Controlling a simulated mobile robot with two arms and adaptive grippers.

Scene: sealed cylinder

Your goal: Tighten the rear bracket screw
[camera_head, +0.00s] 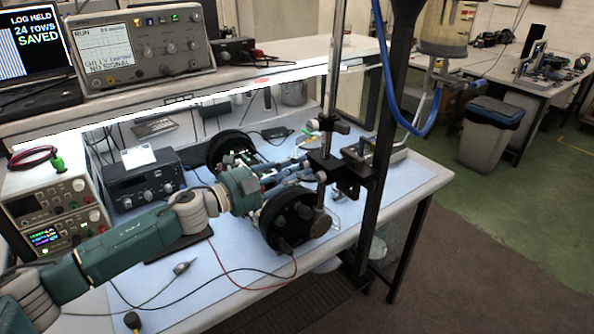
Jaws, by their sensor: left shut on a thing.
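My left arm (150,237) is green and comes in from the left. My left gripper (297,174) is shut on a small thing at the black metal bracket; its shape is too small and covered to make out. The black bracket (345,179) is clamped to an upright post on the bench, just right of the fingertips. The screw itself cannot be told apart. My right gripper is not in view.
A blue mat (216,268) covers the bench, with red and black leads across its front. Power supplies (55,205) and a black instrument (143,183) stand at the left. A dark upright post (378,190) rises at the bench's right. An oscilloscope (143,48) sits on the shelf.

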